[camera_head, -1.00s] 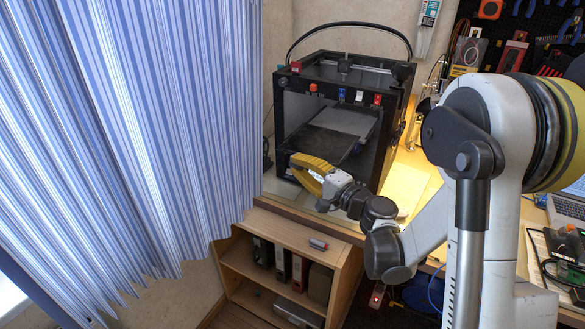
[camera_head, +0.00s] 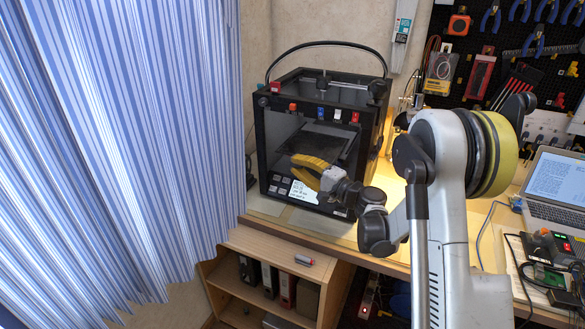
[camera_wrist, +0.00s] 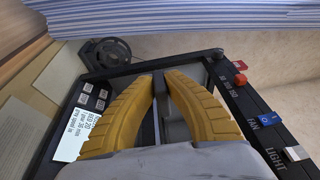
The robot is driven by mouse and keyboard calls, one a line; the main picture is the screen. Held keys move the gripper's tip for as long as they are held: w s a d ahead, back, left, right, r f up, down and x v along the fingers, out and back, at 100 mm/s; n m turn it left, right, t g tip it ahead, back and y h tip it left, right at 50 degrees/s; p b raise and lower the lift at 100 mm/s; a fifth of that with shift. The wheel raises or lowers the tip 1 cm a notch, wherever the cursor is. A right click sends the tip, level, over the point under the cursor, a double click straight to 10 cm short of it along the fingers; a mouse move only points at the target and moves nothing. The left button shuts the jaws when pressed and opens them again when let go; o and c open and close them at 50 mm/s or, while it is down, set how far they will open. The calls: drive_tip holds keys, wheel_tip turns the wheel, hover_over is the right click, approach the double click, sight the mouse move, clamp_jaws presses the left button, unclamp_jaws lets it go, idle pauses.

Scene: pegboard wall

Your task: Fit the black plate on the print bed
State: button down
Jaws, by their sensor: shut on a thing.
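My gripper (camera_head: 308,165) has its yellow fingers at the front opening of the black 3D printer (camera_head: 283,197). In the wrist view the fingers (camera_wrist: 160,80) are closed on the thin dark edge of the black plate (camera_wrist: 158,104). In the head view the dark surface of the plate (camera_head: 318,144) shows inside the printer, beyond the fingers. A lighter grey strip, seemingly the print bed (camera_head: 328,130), shows behind it. I cannot tell whether the plate touches the bed or how well it is lined up.
The printer's top front bar carries red, blue and white switches (camera_head: 322,112). A lit display (camera_head: 303,193) is on its lower front. A striped curtain (camera_head: 120,130) hangs at left. A wooden shelf (camera_head: 275,245) stands below. A laptop (camera_head: 556,180) is at right.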

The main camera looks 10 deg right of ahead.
drive_tip(key=w+d, duration=0.2)
drive_tip(key=w, duration=0.1)
drive_tip(key=shift+w+d+p, duration=0.25)
drive_tip(key=shift+d+p, duration=0.05)
drive_tip(key=shift+p, duration=0.1)
drive_tip(key=shift+f+b, duration=0.6)
drive_tip(key=shift+b, duration=0.05)
drive_tip(key=shift+s, duration=0.1)
drive_tip(key=c, duration=1.5)
unclamp_jaws()
drive_tip(key=shift+o, duration=0.2)
drive_tip(key=o, duration=1.5)
drive_tip(key=shift+c, duration=0.2)
